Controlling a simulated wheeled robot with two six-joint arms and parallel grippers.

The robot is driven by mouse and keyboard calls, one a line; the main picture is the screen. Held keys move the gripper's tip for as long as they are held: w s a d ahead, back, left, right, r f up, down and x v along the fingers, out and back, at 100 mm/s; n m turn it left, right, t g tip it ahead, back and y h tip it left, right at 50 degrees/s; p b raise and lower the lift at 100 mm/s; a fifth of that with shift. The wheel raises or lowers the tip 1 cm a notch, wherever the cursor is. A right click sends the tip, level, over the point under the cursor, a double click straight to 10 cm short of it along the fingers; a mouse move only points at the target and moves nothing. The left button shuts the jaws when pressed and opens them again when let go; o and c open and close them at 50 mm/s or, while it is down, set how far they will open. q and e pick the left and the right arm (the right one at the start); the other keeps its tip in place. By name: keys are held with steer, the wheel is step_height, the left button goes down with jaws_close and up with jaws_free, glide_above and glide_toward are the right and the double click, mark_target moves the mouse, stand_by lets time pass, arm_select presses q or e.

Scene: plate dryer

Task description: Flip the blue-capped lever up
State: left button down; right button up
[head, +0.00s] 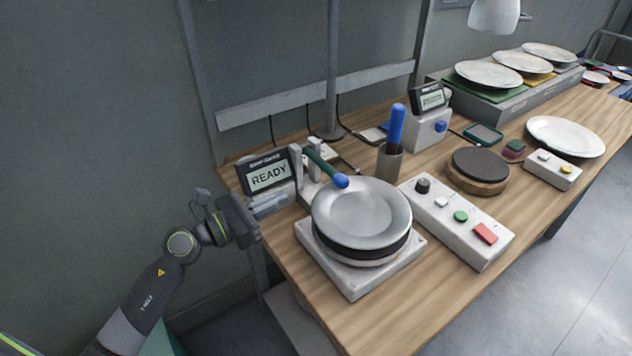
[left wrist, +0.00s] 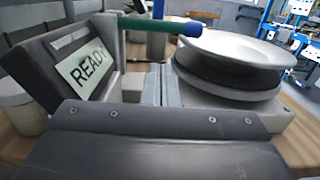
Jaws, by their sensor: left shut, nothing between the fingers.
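My left gripper (head: 280,201) is shut and empty, to the left of the plate and lower than the lever, apart from the cap. In the wrist view its closed fingers (left wrist: 161,85) point below the rod. My right gripper is out of view.
A READY display (head: 268,175) stands close behind my left gripper. The plate sits on a white-based device (head: 352,278). A blue-handled tool stands in a grey cup (head: 389,163). A button box (head: 455,222) and a round dark pad (head: 480,163) lie to the right.

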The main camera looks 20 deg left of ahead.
mark_target(322, 164)
arm_select(q)
steer(key=p+x, duration=0.2)
steer(key=x, duration=0.8)
steer(key=shift+p, duration=0.3)
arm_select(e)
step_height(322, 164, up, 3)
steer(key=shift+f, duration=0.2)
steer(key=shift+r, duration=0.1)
arm_select(q)
steer(key=shift+r+p, duration=0.25)
steer(key=shift+p, duration=0.25)
steer(key=shift+n, duration=0.3)
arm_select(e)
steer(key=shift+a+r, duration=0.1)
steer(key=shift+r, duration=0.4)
